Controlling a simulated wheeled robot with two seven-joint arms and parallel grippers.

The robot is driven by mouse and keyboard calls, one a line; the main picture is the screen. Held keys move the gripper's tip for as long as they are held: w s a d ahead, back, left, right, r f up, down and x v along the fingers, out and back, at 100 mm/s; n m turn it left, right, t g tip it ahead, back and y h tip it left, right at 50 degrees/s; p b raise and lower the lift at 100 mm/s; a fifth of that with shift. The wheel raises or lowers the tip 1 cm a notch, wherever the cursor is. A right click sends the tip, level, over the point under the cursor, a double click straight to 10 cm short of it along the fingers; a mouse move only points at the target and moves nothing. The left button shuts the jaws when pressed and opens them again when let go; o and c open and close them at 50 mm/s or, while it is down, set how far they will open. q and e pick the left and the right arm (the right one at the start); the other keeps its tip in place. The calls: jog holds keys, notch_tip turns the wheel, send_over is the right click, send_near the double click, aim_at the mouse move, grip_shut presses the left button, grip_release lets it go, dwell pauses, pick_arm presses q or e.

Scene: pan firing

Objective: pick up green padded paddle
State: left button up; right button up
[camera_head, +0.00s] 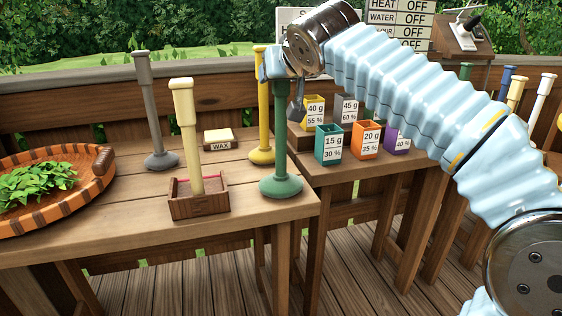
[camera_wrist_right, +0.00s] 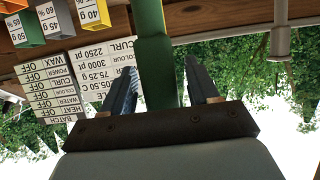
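The green paddle (camera_head: 281,140) stands upright on its round base at the right front corner of the near table. My right gripper (camera_head: 283,76) is at the top of its handle, coming from the right. In the right wrist view the green handle (camera_wrist_right: 158,60) runs between the two fingers of my right gripper (camera_wrist_right: 163,88). A narrow gap shows on each side of the handle, so the fingers look open around it. My left gripper is not in view.
A cream paddle (camera_head: 186,130) stands in a wooden box (camera_head: 199,205) to the left. A yellow paddle (camera_head: 262,110) is close behind the green one. A grey paddle (camera_head: 150,110), a wax block (camera_head: 219,138) and a leaf basket (camera_head: 50,215) are farther left. Labelled boxes (camera_head: 329,145) stand right.

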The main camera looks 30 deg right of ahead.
grip_shut()
jog(key=shift+r, duration=0.1)
jog(key=shift+r+p, duration=0.35)
jog(key=shift+r, duration=0.75)
jog(key=s+a+r+p, duration=0.1)
jog(key=s+a+r, duration=0.6)
jog(key=a+r, duration=0.3)
jog(key=shift+a+r, duration=0.3)
jog(key=shift+a, duration=0.75)
jog(key=c, duration=0.6)
grip_release()
grip_shut()
